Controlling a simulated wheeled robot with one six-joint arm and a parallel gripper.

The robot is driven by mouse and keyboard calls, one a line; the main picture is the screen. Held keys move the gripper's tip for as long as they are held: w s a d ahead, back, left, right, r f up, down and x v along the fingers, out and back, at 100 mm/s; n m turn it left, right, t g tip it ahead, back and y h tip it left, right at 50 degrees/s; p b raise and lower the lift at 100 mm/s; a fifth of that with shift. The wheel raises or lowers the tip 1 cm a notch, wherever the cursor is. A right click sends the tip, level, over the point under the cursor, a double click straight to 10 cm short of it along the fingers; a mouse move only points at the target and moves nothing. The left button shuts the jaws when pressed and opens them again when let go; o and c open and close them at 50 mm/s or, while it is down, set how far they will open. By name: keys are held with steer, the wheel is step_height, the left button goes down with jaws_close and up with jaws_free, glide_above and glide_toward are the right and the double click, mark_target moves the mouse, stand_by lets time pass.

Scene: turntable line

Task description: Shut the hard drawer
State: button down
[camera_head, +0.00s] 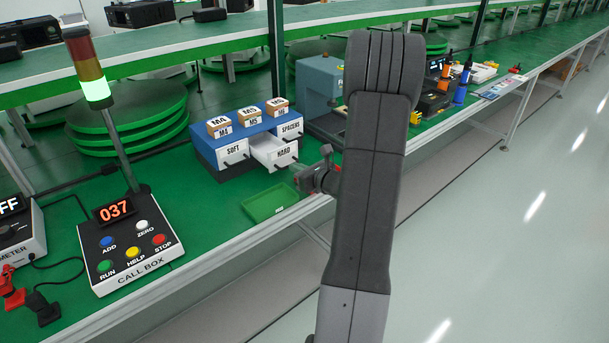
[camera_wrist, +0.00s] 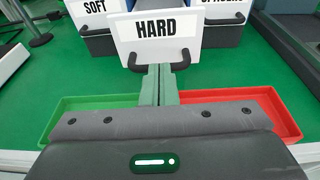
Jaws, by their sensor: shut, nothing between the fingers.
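The hard drawer (camera_head: 277,154) is pulled out from the blue-topped cabinet (camera_head: 254,127), between the soft and spacer drawers. Its white front, labelled HARD, fills the upper middle of the wrist view (camera_wrist: 156,32) and has a dark bar handle along its lower edge. My gripper (camera_wrist: 158,84) is shut and empty, its fingertips just in front of the drawer front near the handle. I cannot tell whether they touch it. In the head view my gripper (camera_head: 300,176) is right of and below the drawer front.
A green tray (camera_head: 270,203) lies in front of the cabinet, and a red tray (camera_wrist: 262,98) sits beside it, right of my fingers. The soft drawer (camera_head: 234,154) looks shut. A call box (camera_head: 128,245) stands to the left, and a grey-blue machine (camera_head: 318,88) to the right.

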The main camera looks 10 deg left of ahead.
mark_target(276, 152)
steer(key=x, duration=0.3)
steer(key=r+x, duration=0.1)
steer(key=x, duration=0.3)
steer(key=r+b+x, duration=0.1)
steer(key=x, duration=0.2)
steer(key=shift+w+a, duration=0.45)
steer(key=shift+a, duration=0.05)
steer(key=shift+r, duration=0.2)
steer(key=shift+w+r, duration=0.1)
steer(key=shift+d, duration=0.2)
steer(key=v, duration=1.4)
steer(key=shift+f, duration=0.2)
steer(key=shift+a, duration=0.15)
steer(key=x, duration=1.3)
steer(key=shift+w+a+f, duration=0.1)
steer(key=shift+w+a, duration=0.1)
steer(key=shift+a, duration=0.15)
